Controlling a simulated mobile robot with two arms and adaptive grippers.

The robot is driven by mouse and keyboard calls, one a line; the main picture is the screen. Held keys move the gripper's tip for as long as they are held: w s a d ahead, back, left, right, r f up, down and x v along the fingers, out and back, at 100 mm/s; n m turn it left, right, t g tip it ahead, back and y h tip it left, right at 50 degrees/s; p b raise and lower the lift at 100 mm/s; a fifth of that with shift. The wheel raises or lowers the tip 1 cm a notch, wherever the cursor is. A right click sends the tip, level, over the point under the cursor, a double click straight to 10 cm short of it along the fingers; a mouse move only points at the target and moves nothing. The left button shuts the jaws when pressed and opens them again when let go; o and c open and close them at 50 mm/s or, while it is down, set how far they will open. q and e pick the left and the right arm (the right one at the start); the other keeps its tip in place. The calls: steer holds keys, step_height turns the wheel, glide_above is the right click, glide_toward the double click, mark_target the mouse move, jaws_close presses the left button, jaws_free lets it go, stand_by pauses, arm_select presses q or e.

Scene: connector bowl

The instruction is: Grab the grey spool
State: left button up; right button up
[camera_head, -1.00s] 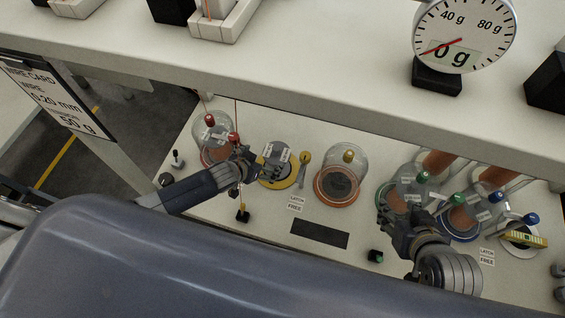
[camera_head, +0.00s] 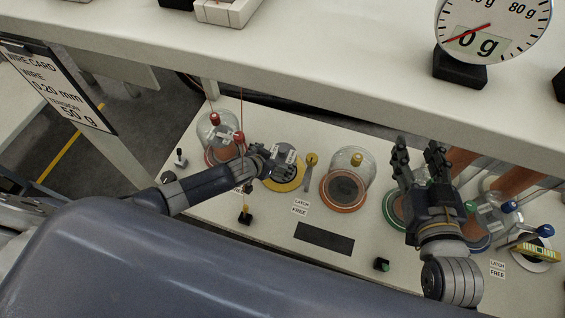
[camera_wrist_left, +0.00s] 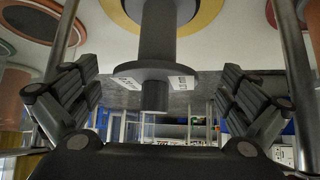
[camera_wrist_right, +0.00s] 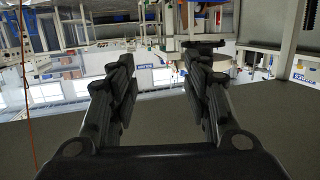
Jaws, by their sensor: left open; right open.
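The grey spool (camera_head: 285,151), with white labels on its flange, stands on a yellow ring base (camera_head: 285,184) in the head view. In the left wrist view the spool (camera_wrist_left: 158,35) comes down between the fingers, its labelled flange and short end stub in full sight. My left gripper (camera_head: 268,160) is open at the spool's left side; its fingers (camera_wrist_left: 158,85) are spread around the spool with gaps on both sides. My right gripper (camera_head: 419,150) is open and empty, raised above the bench's right part; its fingers (camera_wrist_right: 160,75) hold nothing.
A glass dome with a red knob (camera_head: 239,137) stands left of my left gripper. A dome on an orange base (camera_head: 344,206) stands right of the spool. A shelf with a dial gauge (camera_head: 492,30) overhangs behind.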

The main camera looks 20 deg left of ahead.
arm_select(q)
steer(key=shift+w+f, duration=0.1)
steer(key=shift+f, duration=0.1)
steer(key=shift+b+x, duration=1)
steer(key=shift+x, duration=0.15)
steer(key=shift+d+b+x, duration=0.2)
steer(key=shift+b+x, duration=0.55)
steer(key=shift+x, duration=0.5)
steer(key=shift+f, duration=0.1)
steer(key=c, duration=1.2)
arm_select(e)
steer(key=s+a+r+t+y, duration=0.1)
steer(key=s+r+t+y, duration=0.2)
steer(key=r+t, duration=0.6)
step_height(320, 180, up, 6)
steer(key=shift+s+r, duration=0.25)
steer(key=shift+s, duration=0.05)
